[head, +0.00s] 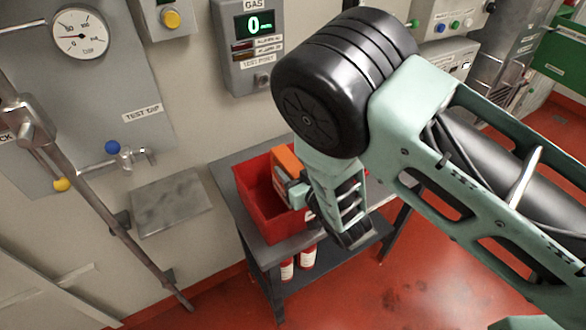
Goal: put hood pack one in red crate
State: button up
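A red crate (262,208) stands on a small grey table by the wall. An orange block (286,166), which may be hood pack one, shows at the crate's right side, in or just above it. I cannot read any label on it. My gripper (294,193) is at the end of my green arm, right beside the orange block and over the crate's right part. My arm hides the right side of the crate. The fingertips are mostly hidden, so I cannot tell whether they grip the block.
The grey table (226,184) has a lower shelf with red-and-white cylinders (307,257). A gas meter (254,45), a gauge (80,34) and a small wall plate (171,202) are on the wall behind. A slanted metal pole (98,200) stands at left. Red floor is open at lower right.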

jog(key=shift+o, duration=1.2)
jog(key=shift+r, duration=0.2)
jog(key=s+d+r+g+h+b, duration=0.1)
jog(key=s+d+r+g, duration=0.3)
jog(key=s, duration=0.5)
jog(key=s+d+r+g+h+b, duration=0.2)
jog(key=s+d+r+g+h, duration=0.2)
jog(key=s+d, duration=0.3)
jog(key=s+d+r+n+g+h+b, duration=0.1)
jog(key=s+d+r+g, duration=0.4)
jog(key=s, duration=0.7)
jog(key=shift+s+d+r+h+b, duration=0.3)
jog(key=shift+d+r+h+b, duration=0.25)
jog(key=shift+h, duration=0.65)
